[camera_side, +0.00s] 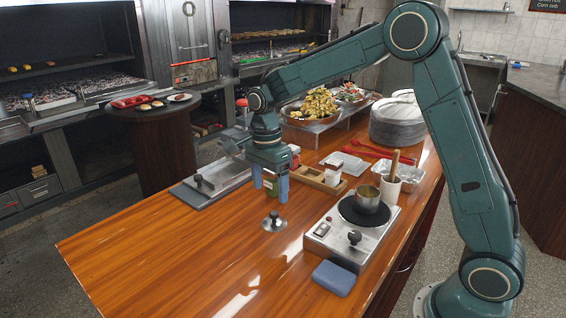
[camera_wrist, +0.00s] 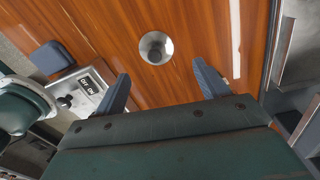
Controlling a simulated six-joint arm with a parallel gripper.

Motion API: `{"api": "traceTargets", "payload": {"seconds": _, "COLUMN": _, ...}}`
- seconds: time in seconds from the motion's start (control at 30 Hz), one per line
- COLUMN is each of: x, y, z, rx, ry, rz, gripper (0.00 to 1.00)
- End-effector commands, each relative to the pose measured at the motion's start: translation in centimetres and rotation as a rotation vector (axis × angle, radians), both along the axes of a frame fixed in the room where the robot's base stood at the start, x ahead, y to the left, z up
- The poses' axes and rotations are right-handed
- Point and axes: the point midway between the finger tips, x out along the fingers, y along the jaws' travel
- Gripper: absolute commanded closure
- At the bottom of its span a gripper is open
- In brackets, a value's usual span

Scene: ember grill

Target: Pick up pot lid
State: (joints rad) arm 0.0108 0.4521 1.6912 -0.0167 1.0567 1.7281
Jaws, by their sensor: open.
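The pot lid (camera_side: 274,222) is a small round silver disc with a dark knob, lying on the wooden table. In the wrist view the lid (camera_wrist: 156,48) lies beyond the fingertips, roughly midway between them. My gripper (camera_side: 270,190) hangs pointing down above the table, behind and apart from the lid in the side view. Its two blue-grey fingers are spread and empty, as the wrist view of the gripper (camera_wrist: 162,82) also shows. A small metal pot (camera_side: 366,198) stands on the hot plate to the right.
The hot plate (camera_side: 325,236) and a blue sponge-like block (camera_side: 334,278) are right of the lid. A metal press-like appliance (camera_side: 215,180) is at left. A wooden caddy (camera_side: 318,180) stands behind my gripper. The wooden tabletop (camera_side: 170,245) is clear left and in front of the lid.

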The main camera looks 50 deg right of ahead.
Motion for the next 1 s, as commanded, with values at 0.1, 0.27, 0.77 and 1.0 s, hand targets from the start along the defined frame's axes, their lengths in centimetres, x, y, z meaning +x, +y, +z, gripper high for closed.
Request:
{"api": "traceTargets", "payload": {"seconds": 0.1, "x": -0.1, "y": 0.0, "z": -1.6, "rx": -0.001, "ry": 0.003, "rz": 0.000, "gripper": 0.27}}
{"api": "traceTargets", "payload": {"seconds": 0.27, "x": -0.2, "y": 0.0, "z": -2.5, "rx": 0.000, "ry": 0.000, "rz": 0.001, "gripper": 0.27}}
{"api": "traceTargets", "payload": {"seconds": 0.77, "x": -0.6, "y": 0.0, "z": -4.8, "rx": 0.001, "ry": 0.003, "rz": 0.001, "gripper": 0.27}}
{"api": "traceTargets", "payload": {"seconds": 1.0, "x": -0.8, "y": 0.1, "z": -7.3, "rx": 0.000, "ry": 0.003, "rz": 0.001, "gripper": 0.27}}
